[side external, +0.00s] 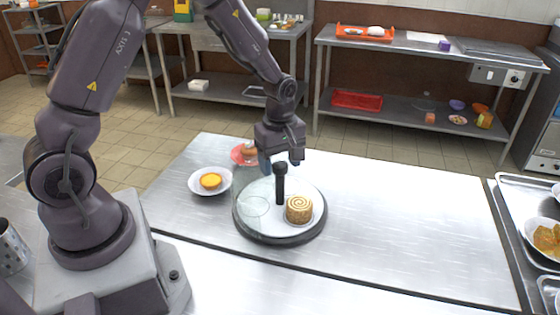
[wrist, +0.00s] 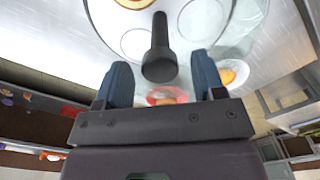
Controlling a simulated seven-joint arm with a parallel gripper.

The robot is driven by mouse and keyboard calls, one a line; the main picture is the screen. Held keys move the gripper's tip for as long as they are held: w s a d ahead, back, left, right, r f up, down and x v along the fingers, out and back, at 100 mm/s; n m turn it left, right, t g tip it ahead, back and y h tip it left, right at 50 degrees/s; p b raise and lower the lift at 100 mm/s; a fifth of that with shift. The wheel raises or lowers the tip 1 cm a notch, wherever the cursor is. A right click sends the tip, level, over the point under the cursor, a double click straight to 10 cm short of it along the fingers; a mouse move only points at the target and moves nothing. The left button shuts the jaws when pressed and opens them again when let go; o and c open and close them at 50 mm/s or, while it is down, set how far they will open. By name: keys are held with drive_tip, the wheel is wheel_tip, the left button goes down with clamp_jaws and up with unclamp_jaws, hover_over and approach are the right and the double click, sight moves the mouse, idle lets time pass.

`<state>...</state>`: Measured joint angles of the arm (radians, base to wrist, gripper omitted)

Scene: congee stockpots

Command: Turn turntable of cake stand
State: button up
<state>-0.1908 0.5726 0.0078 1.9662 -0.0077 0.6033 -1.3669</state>
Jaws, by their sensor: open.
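The cake stand's round turntable (side external: 262,224) lies on the steel table, with a dark rim and a pale glassy top. A black upright post (side external: 281,187) with a thicker knob rises from it. A swirl-topped roll cake (side external: 299,209) sits on the turntable, right of the post. My gripper (side external: 282,163) is open just above and behind the post's top. In the wrist view, the post (wrist: 159,50) shows between the two blue fingers of my gripper (wrist: 160,85), with gaps at both sides. The turntable (wrist: 110,22) fills the upper part of that view.
A white bowl with a yellow-orange food (side external: 210,181) stands left of the turntable. A red plate (side external: 240,154) with a brown item is behind it, near my gripper. Metal trays (side external: 512,235) with food lie at the right edge. The table right of the turntable is clear.

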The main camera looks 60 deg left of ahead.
drive_tip(key=shift+f, duration=0.15)
clamp_jaws()
drive_tip(key=shift+n, duration=12)
